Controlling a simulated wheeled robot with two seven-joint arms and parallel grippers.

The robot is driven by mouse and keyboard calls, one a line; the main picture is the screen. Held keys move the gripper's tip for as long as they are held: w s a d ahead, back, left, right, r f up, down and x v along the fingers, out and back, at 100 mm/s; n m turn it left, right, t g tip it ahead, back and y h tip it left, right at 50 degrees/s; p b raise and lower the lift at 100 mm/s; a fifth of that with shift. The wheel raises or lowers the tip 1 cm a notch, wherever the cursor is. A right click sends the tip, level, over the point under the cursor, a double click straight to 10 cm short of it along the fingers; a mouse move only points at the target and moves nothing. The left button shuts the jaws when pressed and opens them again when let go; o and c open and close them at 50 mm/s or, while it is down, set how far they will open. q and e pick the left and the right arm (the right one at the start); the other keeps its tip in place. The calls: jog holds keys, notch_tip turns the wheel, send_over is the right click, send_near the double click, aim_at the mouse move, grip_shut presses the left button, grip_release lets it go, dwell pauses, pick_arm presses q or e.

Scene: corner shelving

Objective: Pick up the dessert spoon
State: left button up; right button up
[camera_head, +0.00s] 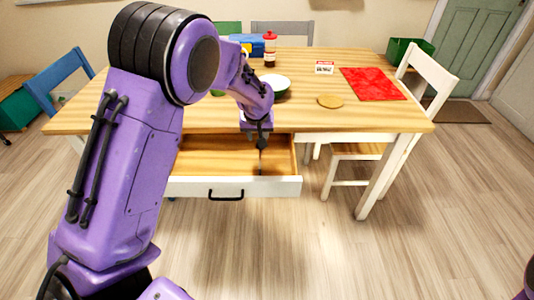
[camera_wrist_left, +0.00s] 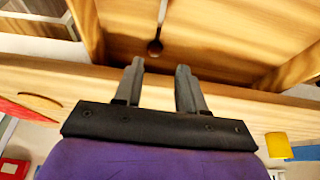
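The dessert spoon (camera_wrist_left: 155,46) lies in the open drawer (camera_head: 285,187), its dark bowl toward my gripper and its thin handle running away to the top edge in the left wrist view. In the head view it shows only as a thin dark line (camera_head: 261,163) below my gripper. My left gripper (camera_head: 262,143) is over the drawer. In the left wrist view its two fingers (camera_wrist_left: 158,78) are apart with nothing between them, and the spoon is beyond the fingertips. My right gripper is not in view.
The wooden table (camera_head: 330,118) stands above the drawer. A white chair (camera_head: 432,72) stands at the right. The floor before the drawer is clear.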

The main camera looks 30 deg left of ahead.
aim_at(260, 151)
pick_arm(q)
jog(key=b+x, duration=0.1)
jog(key=x, duration=1.1)
jog(key=shift+w+d+f+b, duration=0.1)
jog(key=shift+w+f+b, duration=0.15)
jog(key=shift+b, duration=0.15)
jog(key=shift+r, duration=0.1)
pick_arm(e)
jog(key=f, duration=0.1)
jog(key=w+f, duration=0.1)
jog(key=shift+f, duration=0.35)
pick_arm(q)
jog(key=shift+s, duration=0.1)
grip_shut()
